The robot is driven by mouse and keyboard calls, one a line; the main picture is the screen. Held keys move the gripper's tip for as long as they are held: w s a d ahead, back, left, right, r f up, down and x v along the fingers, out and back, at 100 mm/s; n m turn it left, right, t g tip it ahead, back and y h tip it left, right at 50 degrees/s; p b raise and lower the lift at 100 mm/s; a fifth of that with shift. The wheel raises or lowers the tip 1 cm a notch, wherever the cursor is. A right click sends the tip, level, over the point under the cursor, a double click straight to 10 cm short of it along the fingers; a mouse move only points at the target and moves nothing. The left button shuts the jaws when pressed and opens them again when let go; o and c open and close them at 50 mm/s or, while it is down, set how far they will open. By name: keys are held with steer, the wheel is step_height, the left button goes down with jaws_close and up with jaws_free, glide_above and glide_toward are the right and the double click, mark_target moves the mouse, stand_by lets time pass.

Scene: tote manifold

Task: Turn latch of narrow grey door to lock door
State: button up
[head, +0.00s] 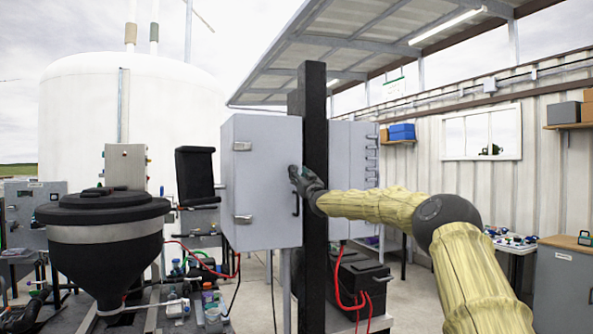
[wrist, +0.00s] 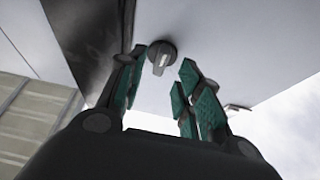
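The narrow grey door (head: 262,180) is the front of a grey cabinet in the middle of the head view and looks shut. In the wrist view its pale grey face (wrist: 215,40) fills the top. The latch (wrist: 161,57) is a dark round knob with a pale raised grip. My gripper (head: 298,178) is at the door's right edge in the head view, covering the latch there. In the wrist view my gripper (wrist: 160,72) is open, its green-padded fingers either side of the latch. Neither finger visibly touches the knob.
A black post (head: 313,130) stands directly right of the door and partly hides it. A dark pull handle (head: 296,205) is below my gripper. A black hopper (head: 108,240) stands to the left. A black box (head: 358,282) with red cables sits low to the right.

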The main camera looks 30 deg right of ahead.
steer(key=shift+p+x, duration=0.7)
steer(key=shift+x, duration=0.8)
steer(key=shift+c, duration=0.4)
steer(key=shift+r, duration=0.1)
jaws_close()
steer(key=shift+s, duration=0.1)
steer(key=shift+r, duration=0.1)
